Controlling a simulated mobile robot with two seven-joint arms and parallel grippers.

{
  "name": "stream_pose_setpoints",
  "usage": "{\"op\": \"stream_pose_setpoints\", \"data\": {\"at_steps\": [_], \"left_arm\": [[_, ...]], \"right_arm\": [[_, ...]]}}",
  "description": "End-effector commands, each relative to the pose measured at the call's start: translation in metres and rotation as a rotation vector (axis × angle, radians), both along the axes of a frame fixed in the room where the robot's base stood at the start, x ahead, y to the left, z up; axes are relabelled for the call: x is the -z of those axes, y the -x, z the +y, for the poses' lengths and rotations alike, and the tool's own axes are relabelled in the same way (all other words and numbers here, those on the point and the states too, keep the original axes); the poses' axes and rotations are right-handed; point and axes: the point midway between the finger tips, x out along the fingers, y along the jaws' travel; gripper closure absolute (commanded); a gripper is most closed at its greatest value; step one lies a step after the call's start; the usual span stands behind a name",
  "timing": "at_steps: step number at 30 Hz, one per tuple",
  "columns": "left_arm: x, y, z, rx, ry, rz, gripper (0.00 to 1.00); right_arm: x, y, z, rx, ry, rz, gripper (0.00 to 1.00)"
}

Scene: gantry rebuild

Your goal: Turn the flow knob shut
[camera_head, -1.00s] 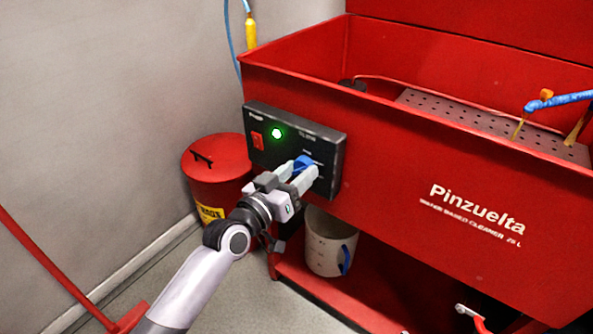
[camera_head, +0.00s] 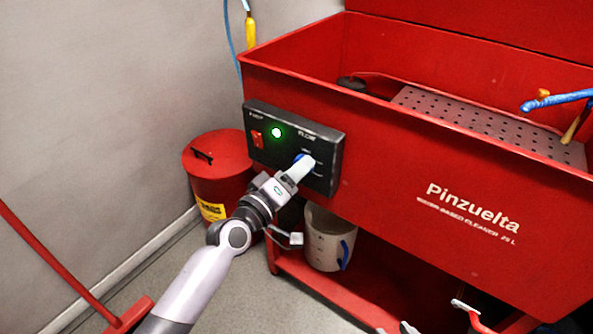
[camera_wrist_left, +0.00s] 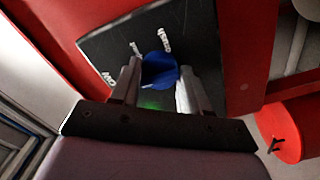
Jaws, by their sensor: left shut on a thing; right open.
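The blue flow knob (camera_head: 302,159) sits on the black control panel (camera_head: 328,150) on the front of the red parts washer. My left gripper (camera_head: 300,168) is shut on the knob, and its near finger hides much of it in the head view. In the left wrist view the blue knob (camera_wrist_left: 159,71) lies between the two fingers of the left gripper (camera_wrist_left: 157,82). The knob's exact setting cannot be read.
A red switch (camera_head: 257,138) and a lit green lamp (camera_head: 276,132) are on the panel's left. A red bin (camera_head: 215,175) stands left of the washer. A white bucket (camera_head: 328,240) is below. The perforated tray (camera_head: 470,120) lies in the basin.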

Motion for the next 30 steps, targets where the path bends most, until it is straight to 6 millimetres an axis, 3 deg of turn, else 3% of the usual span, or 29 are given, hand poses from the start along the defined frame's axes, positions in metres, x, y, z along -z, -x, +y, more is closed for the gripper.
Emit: {"op": "stream_pose_setpoints", "data": {"at_steps": [19, 20, 21, 30], "left_arm": [[0.0018, 0.0006, -0.0002, 0.001, 0.041, 0.035, 0.85], [0.0018, 0.0006, -0.0002, 0.001, 0.041, 0.035, 0.45], [0.0018, 0.0006, -0.0002, 0.001, 0.041, 0.035, 0.32], [0.0006, 0.0006, 0.0002, 0.0, 0.04, 0.03, 0.3]], "right_arm": [[-0.0008, 0.0001, 0.0002, 0.001, -0.001, 0.0, 0.57], [-0.0008, 0.0001, 0.0002, 0.001, -0.001, 0.0, 0.57], [-0.0008, 0.0001, 0.0003, 0.001, -0.002, 0.0, 0.57], [-0.0011, 0.0001, 0.0009, 0.003, -0.004, 0.0, 0.57]]}}
